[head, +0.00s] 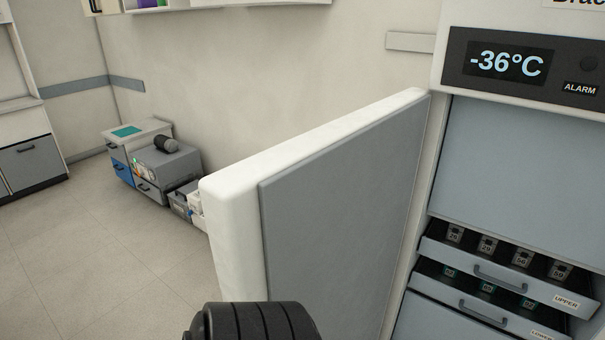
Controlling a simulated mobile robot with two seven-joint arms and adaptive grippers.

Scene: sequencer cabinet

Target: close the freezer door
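The freezer (520,180) stands at the right with a display reading -36°C. Its door (335,190) is open wide, hinged near the freezer's left side and swung out toward me. The door's grey inner panel faces right and its thick white edge faces me. A black ribbed part of my own arm shows at the bottom centre, in front of the door's lower near end. Neither gripper can be seen in the head view. The door's lower part is out of frame.
Two shelves inside the freezer, upper (510,277) and lower (490,310), hold numbered items and stick out somewhat. Low cabinets and boxes (155,165) stand by the back wall. The floor (110,240) left of the door is clear.

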